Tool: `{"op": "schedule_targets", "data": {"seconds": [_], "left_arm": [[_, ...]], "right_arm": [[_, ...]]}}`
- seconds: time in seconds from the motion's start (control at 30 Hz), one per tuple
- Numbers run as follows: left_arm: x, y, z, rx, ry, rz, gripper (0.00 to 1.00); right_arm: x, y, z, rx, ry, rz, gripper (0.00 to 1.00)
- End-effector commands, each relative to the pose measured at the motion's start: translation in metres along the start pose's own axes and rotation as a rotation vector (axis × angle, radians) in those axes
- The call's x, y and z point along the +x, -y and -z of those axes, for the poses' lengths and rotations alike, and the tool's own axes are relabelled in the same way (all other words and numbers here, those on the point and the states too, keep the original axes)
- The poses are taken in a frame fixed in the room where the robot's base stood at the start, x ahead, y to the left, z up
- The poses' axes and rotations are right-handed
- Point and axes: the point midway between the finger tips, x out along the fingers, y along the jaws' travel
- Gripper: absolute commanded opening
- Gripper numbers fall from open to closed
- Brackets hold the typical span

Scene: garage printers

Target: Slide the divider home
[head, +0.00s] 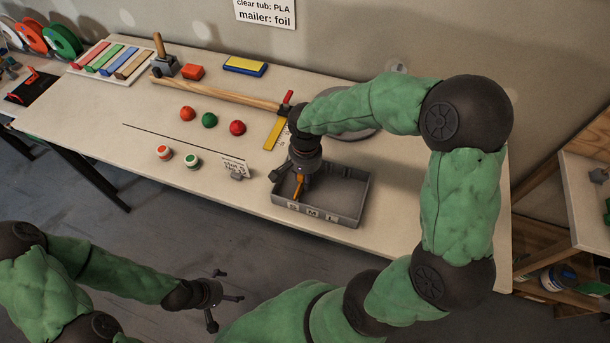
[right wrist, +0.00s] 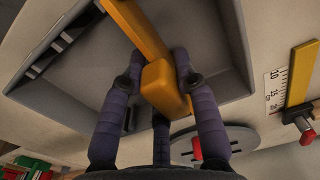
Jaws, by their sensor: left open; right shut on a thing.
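The grey open tray (head: 352,205) stands near the table's front edge, with S, M and L labels on its front wall. The orange divider (head: 298,188) is at the tray's left part, behind the front labels. My right gripper (head: 301,176) reaches down from above and is shut on the divider's near end. In the right wrist view the divider (right wrist: 140,30) runs from between the dark fingers (right wrist: 157,75) across the tray (right wrist: 215,50). I cannot tell whether it touches the tray floor or sits in a slot. My left gripper (head: 222,302) is open and empty, off the table's front.
A small sign (head: 235,165) stands left of the tray. Red and green balls (head: 209,120) and two small tubs (head: 192,160) lie further left. The table's front right is clear.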

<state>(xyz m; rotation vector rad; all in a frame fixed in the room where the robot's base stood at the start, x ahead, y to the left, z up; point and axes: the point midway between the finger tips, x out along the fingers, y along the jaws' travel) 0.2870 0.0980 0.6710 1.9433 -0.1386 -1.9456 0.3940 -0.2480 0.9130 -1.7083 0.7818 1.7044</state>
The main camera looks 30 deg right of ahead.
Motion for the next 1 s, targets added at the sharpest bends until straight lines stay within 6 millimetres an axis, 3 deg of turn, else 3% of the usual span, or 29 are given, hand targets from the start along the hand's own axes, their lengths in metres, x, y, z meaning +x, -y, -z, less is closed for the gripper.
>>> {"op": "schedule_targets", "data": {"seconds": [0.27,0.3,0.37,0.4,0.77,1.0], "left_arm": [[0.005,0.002,0.000,0.000,0.000,0.000,0.94],[0.005,0.002,0.000,0.000,0.000,0.000,0.94],[0.004,0.002,0.000,0.000,0.000,0.000,0.94],[0.004,0.002,0.000,0.000,0.000,0.000,0.94],[0.004,0.002,0.000,0.000,0.000,0.000,0.94],[0.004,0.002,0.000,0.000,0.000,0.000,0.94]], "right_arm": [[0.007,0.000,0.000,0.000,0.000,0.000,0.00],[0.006,0.000,0.000,0.000,0.000,0.000,0.39],[0.006,0.000,0.000,0.000,0.000,0.000,0.56],[0.006,0.000,0.000,0.000,0.000,0.000,0.58],[0.003,0.000,0.000,0.000,-0.001,0.001,0.58],[-0.031,0.001,0.001,0.000,-0.004,0.004,0.58]]}}
